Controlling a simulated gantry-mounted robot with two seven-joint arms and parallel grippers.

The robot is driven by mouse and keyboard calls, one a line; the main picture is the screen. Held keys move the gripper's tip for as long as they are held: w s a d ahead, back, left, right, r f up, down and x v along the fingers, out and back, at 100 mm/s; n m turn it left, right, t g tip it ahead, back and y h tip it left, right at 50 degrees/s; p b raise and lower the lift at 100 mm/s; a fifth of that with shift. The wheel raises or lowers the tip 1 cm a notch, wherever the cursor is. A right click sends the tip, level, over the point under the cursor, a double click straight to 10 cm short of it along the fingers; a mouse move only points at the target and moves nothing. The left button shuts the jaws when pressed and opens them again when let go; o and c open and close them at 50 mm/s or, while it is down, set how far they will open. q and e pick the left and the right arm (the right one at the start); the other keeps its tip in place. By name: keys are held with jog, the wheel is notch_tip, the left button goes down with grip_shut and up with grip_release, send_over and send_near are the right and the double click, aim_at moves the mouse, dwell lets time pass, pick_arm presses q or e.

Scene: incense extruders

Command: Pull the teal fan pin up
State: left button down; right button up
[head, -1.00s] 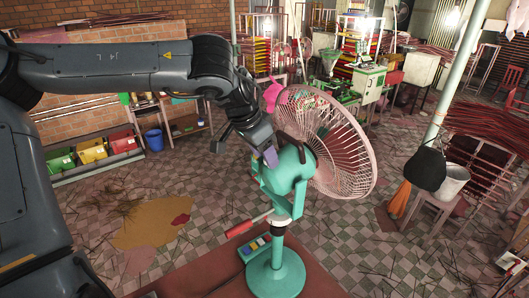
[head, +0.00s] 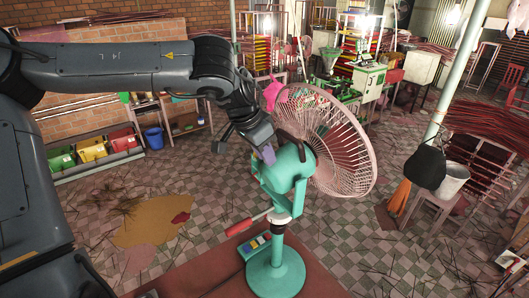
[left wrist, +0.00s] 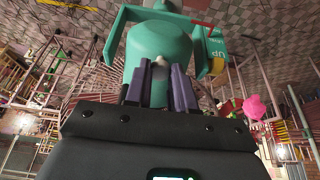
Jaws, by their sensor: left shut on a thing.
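The fan (head: 289,170) has a teal body and base, with a pale round wire cage on its right side. It stands upright on a reddish-brown table. My left gripper (head: 266,153) is at the upper left of the teal motor housing. In the left wrist view, its purple-grey fingers (left wrist: 160,88) close around a small pale knob, the fan pin (left wrist: 161,62), beside the teal housing (left wrist: 158,42). The lower part of the pin is hidden between the fingers. In the head view the pin is hidden by the gripper. My right gripper is in neither view.
A red-handled tool (head: 240,228) and a small box with coloured buttons (head: 256,245) lie by the fan's base on the table (head: 205,285). Colored bins (head: 92,150) and a blue bucket (head: 153,139) stand at the left wall. A stool (head: 428,200) stands at right.

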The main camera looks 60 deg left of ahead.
pick_arm(q)
jog(key=shift+v, duration=0.9)
jog(key=shift+w+r, duration=0.1)
jog(key=shift+w, duration=0.1)
jog(key=c, duration=0.9)
grip_release()
jog(key=shift+s, duration=0.1)
jog(key=shift+c, duration=0.2)
jog(key=v, duration=1)
jog(key=shift+s+r+b, duration=0.2)
jog(key=shift+r+b, duration=0.15)
jog(key=shift+b, duration=0.1)
